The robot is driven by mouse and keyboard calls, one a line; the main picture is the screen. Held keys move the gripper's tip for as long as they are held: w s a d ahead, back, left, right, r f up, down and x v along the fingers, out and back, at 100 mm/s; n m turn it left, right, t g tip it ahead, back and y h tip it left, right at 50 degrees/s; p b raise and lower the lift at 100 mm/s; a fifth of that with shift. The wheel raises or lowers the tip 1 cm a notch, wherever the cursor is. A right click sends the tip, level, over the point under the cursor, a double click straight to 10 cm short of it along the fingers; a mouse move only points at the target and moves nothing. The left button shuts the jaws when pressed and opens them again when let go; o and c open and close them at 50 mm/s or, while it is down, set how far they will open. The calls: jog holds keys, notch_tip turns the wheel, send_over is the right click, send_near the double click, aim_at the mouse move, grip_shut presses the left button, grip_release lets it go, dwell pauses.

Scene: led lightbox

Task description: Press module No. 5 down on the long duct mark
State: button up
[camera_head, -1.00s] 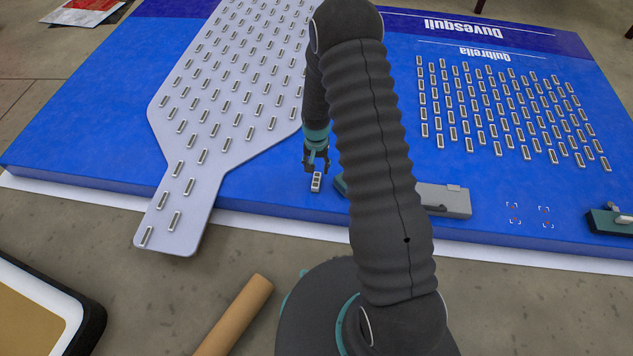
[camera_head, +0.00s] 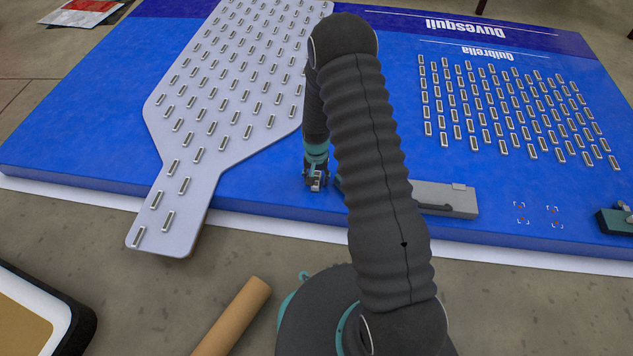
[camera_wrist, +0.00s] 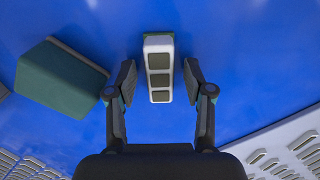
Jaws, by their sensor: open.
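A small white module (camera_wrist: 158,68) with several dark square windows lies on the blue board, between the two fingers of my gripper (camera_wrist: 160,82) in the wrist view. The fingers are open, with a blue gap on each side of the module. In the head view my gripper (camera_head: 316,178) is down at the board's near part and largely hides the module. No number is readable on it. Small orange marks with white corner brackets (camera_head: 538,214) lie at the right of the board; I cannot tell which mark is the long duct mark.
A grey block with a handle (camera_head: 444,199) stands right of my gripper. A dark green block (camera_wrist: 60,78) is close beside the left finger. A pale paddle-shaped panel (camera_head: 190,205) with rows of modules lies left. Another module array (camera_head: 515,110) fills the upper right.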

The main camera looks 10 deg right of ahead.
grip_shut()
jog(key=shift+r+p, duration=0.5)
jog(key=shift+r, duration=0.5)
jog(key=c, duration=0.8)
grip_release()
grip_shut()
jog(key=shift+r+p, duration=1)
jog(key=shift+r, duration=1)
